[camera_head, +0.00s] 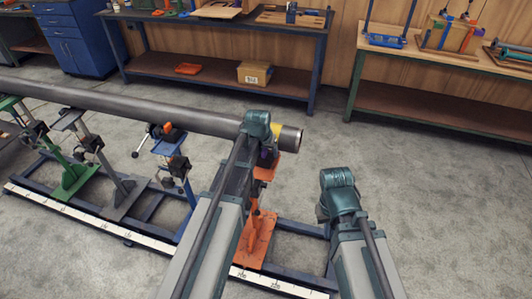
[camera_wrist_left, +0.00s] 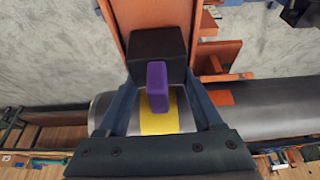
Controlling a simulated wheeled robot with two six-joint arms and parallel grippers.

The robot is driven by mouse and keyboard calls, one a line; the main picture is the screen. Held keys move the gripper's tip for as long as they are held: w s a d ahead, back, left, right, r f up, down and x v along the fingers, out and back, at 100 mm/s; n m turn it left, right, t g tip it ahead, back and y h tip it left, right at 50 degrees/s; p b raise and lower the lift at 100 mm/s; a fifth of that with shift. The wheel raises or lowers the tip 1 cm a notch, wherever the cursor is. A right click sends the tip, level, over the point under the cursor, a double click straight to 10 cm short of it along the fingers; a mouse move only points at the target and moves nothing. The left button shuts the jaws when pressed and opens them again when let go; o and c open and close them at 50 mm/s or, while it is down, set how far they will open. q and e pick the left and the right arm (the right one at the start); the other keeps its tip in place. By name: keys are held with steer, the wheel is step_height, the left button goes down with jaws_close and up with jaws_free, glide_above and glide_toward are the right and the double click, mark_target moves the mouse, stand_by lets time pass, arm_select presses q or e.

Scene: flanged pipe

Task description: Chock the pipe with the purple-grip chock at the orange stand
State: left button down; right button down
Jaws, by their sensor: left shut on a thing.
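The grey pipe (camera_head: 120,108) lies across the stands, with a yellow band (camera_wrist_left: 158,112) near its right end. The orange stand (camera_head: 256,238) is under that end; its orange top (camera_wrist_left: 140,18) shows in the left wrist view. My left gripper (camera_wrist_left: 162,80) is shut on the black purple-grip chock (camera_wrist_left: 155,45), whose purple grip (camera_wrist_left: 157,85) points toward the wrist. The chock is over the orange top, beside the pipe at the yellow band; whether it touches either is unclear. In the head view my left wrist mostly hides it. My right gripper (camera_head: 338,180) is right of the stand, fingers hidden.
Blue (camera_head: 171,147), grey (camera_head: 118,185) and green (camera_head: 72,178) stands rise from the blue base frame left of my left arm. A small orange-and-black item (camera_head: 166,130) is at the blue stand. Workbenches (camera_head: 220,75) line the back wall. Floor at right is clear.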

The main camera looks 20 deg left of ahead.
arm_select(q)
steer(key=shift+w, duration=0.75)
jaws_free()
steer(key=shift+r, duration=0.1)
stand_by(0.4)
steer(key=shift+w+r+p+v, duration=0.1)
steer(key=shift+w+p+v, duration=0.15)
steer(key=shift+p+v, duration=0.9)
steer(key=shift+w+r+p+v, duration=0.1)
steer(key=shift+w+p+v, duration=0.15)
steer(key=shift+p+v, duration=0.9)
steer(key=shift+w+r+p+v, duration=0.1)
steer(key=shift+w+p+v, duration=0.15)
steer(key=shift+p+v, duration=0.9)
steer(key=shift+d+f, duration=0.1)
steer(key=s+d+f+g, duration=0.2)
steer(key=s+g, duration=0.1)
steer(key=s, duration=1.7)
steer(key=s+d+m+g+y, duration=0.1)
steer(key=s+d+m, duration=0.2)
steer(key=d, duration=0.8)
steer(key=s, duration=0.2)
steer(key=shift+s+g+y, duration=0.3)
steer(key=shift+s+g, duration=0.1)
